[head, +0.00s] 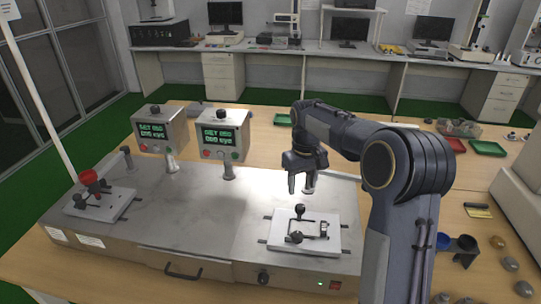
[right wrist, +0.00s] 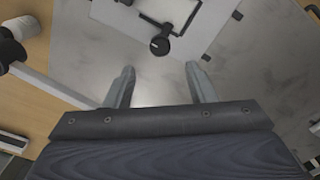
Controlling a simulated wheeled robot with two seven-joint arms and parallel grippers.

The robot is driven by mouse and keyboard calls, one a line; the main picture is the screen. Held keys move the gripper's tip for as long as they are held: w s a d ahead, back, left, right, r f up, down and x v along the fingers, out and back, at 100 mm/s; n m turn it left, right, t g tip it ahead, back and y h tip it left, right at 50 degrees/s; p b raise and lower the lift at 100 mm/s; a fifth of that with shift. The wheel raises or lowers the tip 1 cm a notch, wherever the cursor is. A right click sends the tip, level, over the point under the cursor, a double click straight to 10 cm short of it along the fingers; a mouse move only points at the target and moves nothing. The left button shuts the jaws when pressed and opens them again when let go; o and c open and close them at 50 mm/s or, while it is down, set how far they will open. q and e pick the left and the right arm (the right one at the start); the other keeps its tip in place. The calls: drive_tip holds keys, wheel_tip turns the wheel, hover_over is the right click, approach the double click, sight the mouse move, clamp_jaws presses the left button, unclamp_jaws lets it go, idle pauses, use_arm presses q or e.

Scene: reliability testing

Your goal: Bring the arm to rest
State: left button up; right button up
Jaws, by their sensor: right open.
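My right arm (head: 405,160) comes in from the right in the head view and bends over the metal test bench (head: 190,225). My right gripper (head: 301,184) points down above the bench, behind the right white fixture plate (head: 285,240). It is open and empty. In the right wrist view its two fingers (right wrist: 160,88) stand apart with bare bench between them. The fixture plate (right wrist: 203,20), with a black knob (right wrist: 160,46), lies beyond the fingertips. My left gripper does not show.
A left fixture (head: 100,203) with a red knob sits on the bench. Two display boxes (head: 222,138) stand behind it. Green trays (head: 487,148), dark cups (head: 465,247) and several stones (head: 509,264) lie on the table at the right. The bench middle is clear.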

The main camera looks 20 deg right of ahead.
drive_tip(key=s+a+r+t+y, duration=0.1)
drive_tip(key=s+a+r, duration=0.15)
drive_tip(key=s, duration=0.55)
drive_tip(key=s+a+r+m+t+y, duration=0.1)
drive_tip(key=s+a+t, duration=0.15)
drive_tip(key=s, duration=0.45)
drive_tip(key=s+a+r+t+y, duration=0.1)
drive_tip(key=s+a+y, duration=0.15)
drive_tip(key=s, duration=0.55)
drive_tip(key=s+a+f+t, duration=0.1)
drive_tip(key=s+a+f, duration=0.2)
drive_tip(key=s, duration=0.3)
drive_tip(key=shift+s+a+f+m+h, duration=0.25)
drive_tip(key=shift+a+m+h, duration=0.15)
drive_tip(key=shift+a, duration=0.3)
